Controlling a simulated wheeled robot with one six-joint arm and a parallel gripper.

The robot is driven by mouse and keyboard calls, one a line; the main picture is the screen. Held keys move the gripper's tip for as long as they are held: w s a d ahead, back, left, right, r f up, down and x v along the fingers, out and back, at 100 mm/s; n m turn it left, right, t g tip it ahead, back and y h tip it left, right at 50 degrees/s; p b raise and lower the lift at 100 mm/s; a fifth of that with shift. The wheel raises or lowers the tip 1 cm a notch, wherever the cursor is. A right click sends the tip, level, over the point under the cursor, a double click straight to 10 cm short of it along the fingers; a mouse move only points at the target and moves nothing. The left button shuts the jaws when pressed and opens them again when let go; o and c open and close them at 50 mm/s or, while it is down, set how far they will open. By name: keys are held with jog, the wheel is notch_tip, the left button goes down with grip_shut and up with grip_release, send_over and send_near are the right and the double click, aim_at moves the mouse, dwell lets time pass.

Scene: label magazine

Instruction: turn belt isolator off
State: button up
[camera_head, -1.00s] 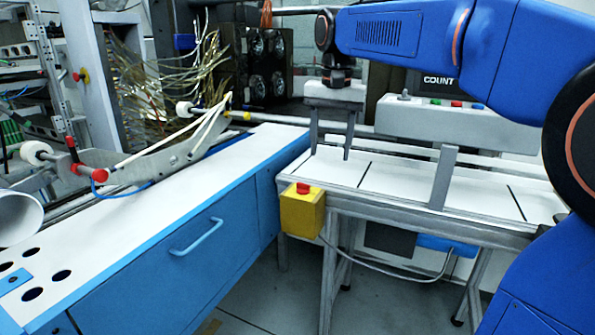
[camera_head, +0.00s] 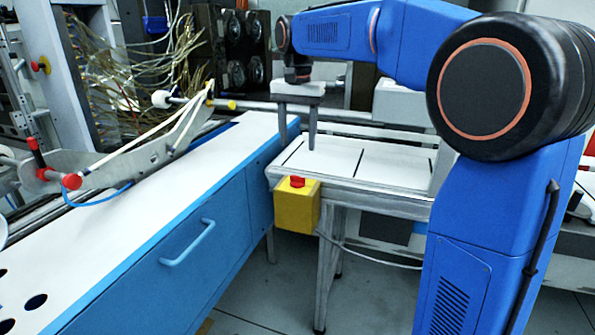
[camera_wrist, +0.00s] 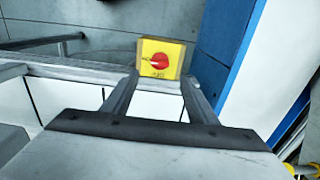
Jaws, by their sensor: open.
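The belt isolator is a yellow box (camera_head: 297,208) with a red knob (camera_head: 297,181) on top, mounted at the near left corner of the white-topped belt table (camera_head: 375,168). In the wrist view the yellow box (camera_wrist: 161,58) shows its top face with the red rotary knob (camera_wrist: 160,61) and a small marking below it that is too small to read. My gripper (camera_head: 297,140) is above the table, behind the box, fingers pointing down. In the wrist view my gripper (camera_wrist: 158,92) has its two fingers apart, with the box beyond and between the tips. Nothing is between the fingers.
A blue cabinet with a white top (camera_head: 150,205) and a handle (camera_head: 187,243) stands left of the box. A guide with red knobs (camera_head: 71,181) rises on it. A cable runs from the box below the table. Open floor (camera_head: 270,290) lies in front.

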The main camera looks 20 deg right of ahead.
aim_at(298, 176)
notch_tip(298, 176, down, 10)
jog(key=shift+f, duration=0.1)
dwell(0.4)
jog(key=c, duration=1.1)
